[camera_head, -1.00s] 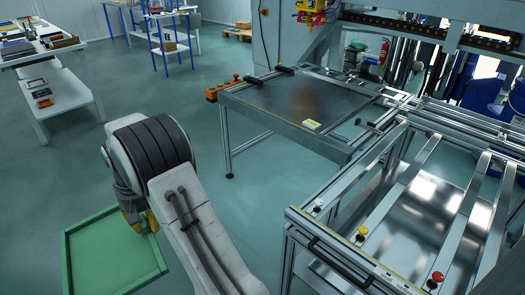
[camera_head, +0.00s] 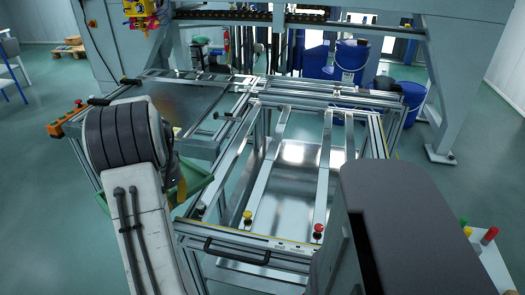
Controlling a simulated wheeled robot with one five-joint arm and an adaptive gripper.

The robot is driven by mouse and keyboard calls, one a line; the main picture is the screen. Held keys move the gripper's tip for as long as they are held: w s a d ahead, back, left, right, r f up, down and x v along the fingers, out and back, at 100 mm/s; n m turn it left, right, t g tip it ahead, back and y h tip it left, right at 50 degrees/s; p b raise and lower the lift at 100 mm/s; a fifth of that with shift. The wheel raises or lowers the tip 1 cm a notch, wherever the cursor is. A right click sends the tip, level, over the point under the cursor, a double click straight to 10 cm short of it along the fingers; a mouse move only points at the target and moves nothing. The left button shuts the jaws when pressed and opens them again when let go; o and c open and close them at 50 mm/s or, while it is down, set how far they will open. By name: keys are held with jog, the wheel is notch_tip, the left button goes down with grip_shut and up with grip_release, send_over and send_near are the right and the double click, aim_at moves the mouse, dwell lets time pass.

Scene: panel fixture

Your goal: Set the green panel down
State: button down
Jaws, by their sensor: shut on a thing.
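The green panel (camera_head: 197,176) is a flat tray-like piece with a raised rim. It is held in the air at the left, next to the metal frame's near left corner. My arm hides much of it, and I cannot tell whether it touches the frame. My gripper (camera_head: 181,188) shows only as a bit of yellow at the panel, beside my dark ribbed arm joint. It is shut on the panel; the fingertips are mostly hidden.
An open aluminium frame fixture (camera_head: 268,245) with rails and small coloured buttons fills the middle. A dark metal table (camera_head: 175,98) stands behind my arm. Blue barrels (camera_head: 352,62) stand at the back. Coloured knobs (camera_head: 488,237) show at the lower right.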

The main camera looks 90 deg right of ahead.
jog(key=s+d+r+m+p, duration=0.1)
jog(key=s+m, duration=0.5)
jog(key=s, duration=0.6)
jog(key=s+d+r+m, duration=0.15)
jog(key=s+m, duration=0.45)
jog(key=s, duration=0.6)
jog(key=s+d+f+b, duration=0.1)
jog(key=s+d+f, duration=0.6)
jog(key=f, duration=0.3)
jog(key=shift+s+d+f+g, duration=0.3)
jog(key=shift+s+d+f, duration=0.1)
jog(key=shift+d, duration=0.15)
jog(key=c, duration=1.1)
grip_release()
jog(key=shift+w+f, duration=0.1)
jog(key=shift+c, duration=0.2)
